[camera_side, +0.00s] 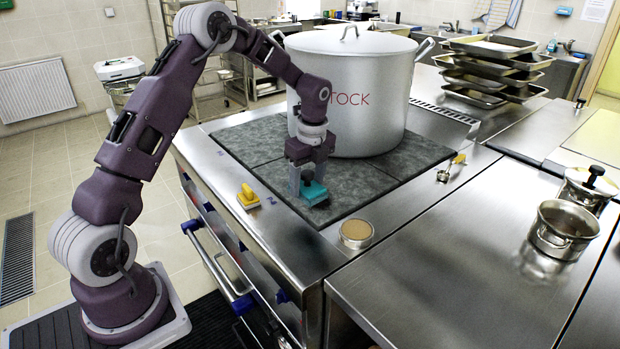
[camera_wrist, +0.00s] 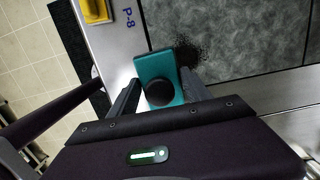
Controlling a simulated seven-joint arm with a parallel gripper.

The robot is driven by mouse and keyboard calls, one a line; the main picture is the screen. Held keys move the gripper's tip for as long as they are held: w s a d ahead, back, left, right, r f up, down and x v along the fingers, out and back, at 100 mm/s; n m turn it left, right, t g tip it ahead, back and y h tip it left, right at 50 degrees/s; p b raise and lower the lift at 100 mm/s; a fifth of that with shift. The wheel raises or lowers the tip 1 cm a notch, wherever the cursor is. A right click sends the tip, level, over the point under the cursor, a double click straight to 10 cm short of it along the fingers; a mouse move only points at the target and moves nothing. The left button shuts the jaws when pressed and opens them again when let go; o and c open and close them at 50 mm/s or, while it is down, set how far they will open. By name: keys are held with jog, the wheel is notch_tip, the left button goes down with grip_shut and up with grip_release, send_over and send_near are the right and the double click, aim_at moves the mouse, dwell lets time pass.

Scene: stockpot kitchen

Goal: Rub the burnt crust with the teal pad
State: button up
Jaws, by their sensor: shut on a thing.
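The teal pad (camera_side: 314,193) is a small block held low at the near edge of the dark stone cooktop. My gripper (camera_side: 307,184) is shut on it. In the wrist view the teal pad (camera_wrist: 160,80) has a round black knob between my gripper's fingers (camera_wrist: 160,95). A dark speckled patch of burnt crust (camera_wrist: 188,50) lies on the grey stone just beside the pad's upper right edge. Part of the crust may be hidden under the pad. I cannot tell whether the pad presses on the stone.
A large stockpot (camera_side: 352,95) stands on the cooktop (camera_side: 262,150) close behind my gripper. A round tin (camera_side: 356,233) sits to the right. Steel counter (camera_side: 430,260) on the right is mostly clear.

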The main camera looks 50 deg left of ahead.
aim_at(301, 208)
jog(key=shift+f, duration=1.95)
notch_tip(301, 208, down, 2)
jog(key=shift+w+f, duration=0.2)
jog(key=shift+w, duration=0.55)
jog(key=shift+c, duration=0.8)
jog(key=shift+w, duration=4.5)
jog(key=shift+s, duration=5.05)
jog(key=shift+s+a, duration=0.15)
jog(key=shift+s, duration=0.1)
jog(key=shift+a, duration=1.15)
jog(key=shift+w+a, duration=0.2)
jog(key=shift+w, duration=5.2)
jog(key=shift+s, duration=5.4)
jog(key=shift+r, duration=4.15)
jog(key=shift+d, duration=0.1)
